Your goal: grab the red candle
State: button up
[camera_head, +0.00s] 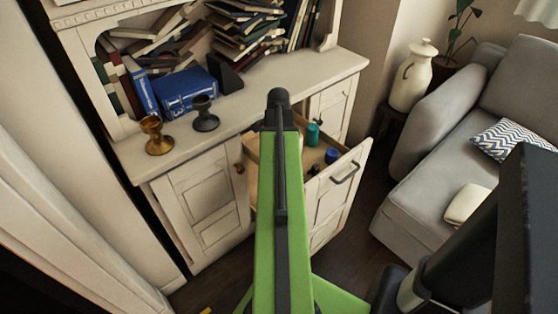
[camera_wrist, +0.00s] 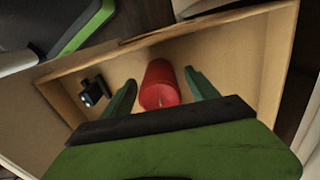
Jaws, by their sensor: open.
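The red candle (camera_wrist: 160,84) is a short red cylinder inside the open drawer (camera_wrist: 222,57) in the wrist view. My gripper (camera_wrist: 160,77) is open, with one teal finger on each side of the candle and a visible gap on both sides. The candle lies in line between the fingers; I cannot tell how far down they reach.
A small black object (camera_wrist: 94,92) lies in the drawer left of the candle. Two goblets (camera_head: 157,135) (camera_head: 205,114) stand on the cabinet top. A grey sofa (camera_head: 440,150) stands right.

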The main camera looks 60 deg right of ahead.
jog(key=shift+r, duration=0.1)
jog(key=shift+c, duration=0.5)
grip_shut()
notch_tip(320, 180, up, 10)
jog(key=p, duration=1)
jog(key=shift+r, duration=0.1)
